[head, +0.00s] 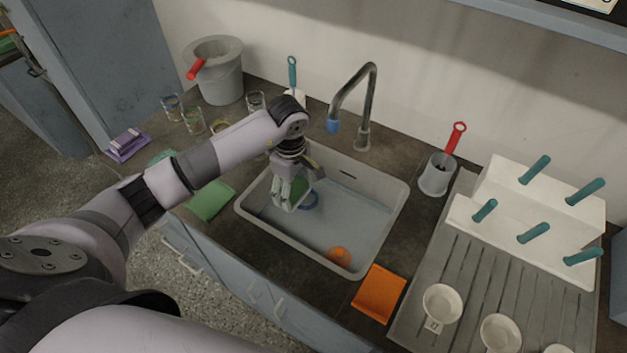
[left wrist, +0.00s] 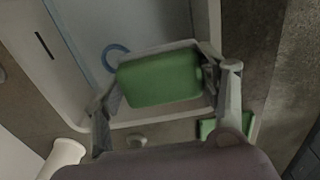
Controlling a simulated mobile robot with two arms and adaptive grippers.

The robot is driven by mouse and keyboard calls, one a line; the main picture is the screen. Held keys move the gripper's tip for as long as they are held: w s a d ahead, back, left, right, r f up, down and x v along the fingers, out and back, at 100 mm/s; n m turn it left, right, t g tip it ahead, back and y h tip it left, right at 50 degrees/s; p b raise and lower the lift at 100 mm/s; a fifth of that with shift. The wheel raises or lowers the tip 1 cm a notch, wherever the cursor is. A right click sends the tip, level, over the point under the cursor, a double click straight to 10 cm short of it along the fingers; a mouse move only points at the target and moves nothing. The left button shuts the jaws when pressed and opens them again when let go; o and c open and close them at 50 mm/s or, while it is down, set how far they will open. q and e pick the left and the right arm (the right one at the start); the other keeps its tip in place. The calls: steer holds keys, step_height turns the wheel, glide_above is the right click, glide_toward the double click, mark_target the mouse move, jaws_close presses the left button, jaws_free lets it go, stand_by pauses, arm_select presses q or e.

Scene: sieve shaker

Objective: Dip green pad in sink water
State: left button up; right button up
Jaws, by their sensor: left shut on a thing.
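My left gripper (head: 290,192) points down into the left part of the sink (head: 397,205). It is shut on a green pad (left wrist: 160,79), which shows between its two fingers in the left wrist view. In the head view the fingers hide most of the pad. The sink holds pale blue water (head: 335,226). I cannot tell whether the pad touches the water. A blue ring (head: 310,200) and an orange ball (head: 339,257) are in the sink. My right gripper is not in view.
A green cloth (head: 209,200) lies left of the sink and an orange one (head: 379,293) right of it. The faucet (head: 363,110) stands behind the sink. A grey cup (head: 436,178) and a drainboard with white bowls (head: 442,301) and a teal-handled rack (head: 535,220) are at right.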

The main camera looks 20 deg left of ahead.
arm_select(q)
steer(key=shift+a+f, duration=0.1)
steer(key=shift+f, duration=0.2)
steer(key=f, duration=0.1)
steer(key=f+b, duration=0.2)
steer(key=shift+w+a+f, duration=0.1)
steer(key=shift+a+f, duration=0.15)
steer(key=shift+f, duration=0.15)
step_height(320, 180, down, 14)
steer(key=b, duration=1)
steer(key=shift+b, duration=0.4)
steer(key=shift+f+b, duration=1.05)
steer(key=shift+f, duration=0.2)
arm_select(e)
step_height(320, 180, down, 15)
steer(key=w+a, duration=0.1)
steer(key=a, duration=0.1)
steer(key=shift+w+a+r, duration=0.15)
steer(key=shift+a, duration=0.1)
arm_select(q)
steer(key=shift+d, duration=0.1)
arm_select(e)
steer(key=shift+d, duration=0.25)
